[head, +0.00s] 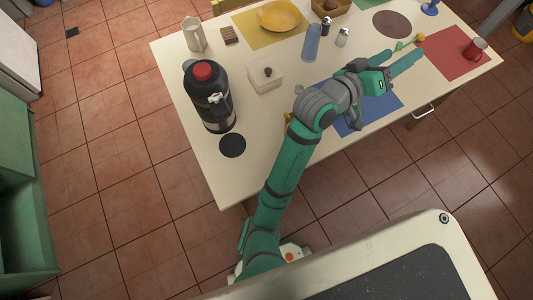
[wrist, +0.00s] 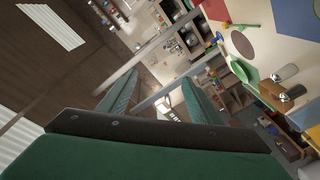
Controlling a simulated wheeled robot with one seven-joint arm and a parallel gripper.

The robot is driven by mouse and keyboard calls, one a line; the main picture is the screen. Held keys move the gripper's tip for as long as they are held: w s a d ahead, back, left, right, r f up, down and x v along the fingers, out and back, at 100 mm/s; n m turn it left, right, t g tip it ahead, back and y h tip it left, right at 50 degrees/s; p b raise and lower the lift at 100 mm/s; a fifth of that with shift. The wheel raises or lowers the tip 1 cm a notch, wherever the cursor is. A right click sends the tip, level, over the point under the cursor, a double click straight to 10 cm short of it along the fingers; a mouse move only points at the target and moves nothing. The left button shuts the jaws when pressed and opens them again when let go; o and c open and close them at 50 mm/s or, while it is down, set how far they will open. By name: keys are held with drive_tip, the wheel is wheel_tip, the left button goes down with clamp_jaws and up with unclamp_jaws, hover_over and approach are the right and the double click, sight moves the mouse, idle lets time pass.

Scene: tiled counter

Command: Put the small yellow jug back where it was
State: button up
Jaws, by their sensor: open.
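I cannot make out the small yellow jug for certain in either view. A small yellowish bit (head: 288,117) shows beside my arm in the head view, mostly hidden, and I cannot tell what it is. My gripper (head: 407,53) is open above the right part of the counter, its fingers pointing right toward the red mat (head: 446,60). In the wrist view its fingers (wrist: 160,82) stand apart with nothing between them. My arm covers part of the blue mat (head: 384,108). A yellow-green item (head: 400,45) lies just beyond the gripper.
A red mug (head: 474,49) stands on the red mat.

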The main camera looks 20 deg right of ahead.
drive_tip(key=a+f+n+t+y, duration=0.6)
drive_tip(key=a+f, duration=0.3)
drive_tip(key=a, duration=0.3)
drive_tip(key=a+f+n+t+y, duration=0.5)
drive_tip(key=a+f, duration=0.3)
drive_tip(key=a, duration=0.5)
drive_tip(key=s+a+f+m+y, duration=0.2)
drive_tip(key=s+a+f+y, duration=0.1)
drive_tip(key=s+a, duration=0.6)
drive_tip(key=s+a+f+m+y, duration=0.2)
drive_tip(key=s+a+m+y, duration=0.1)
drive_tip(key=s+a, duration=0.7)
drive_tip(key=shift+s+a+f+g, duration=0.15)
drive_tip(key=shift+s+f+g, duration=0.2)
drive_tip(key=shift+s, duration=0.4)
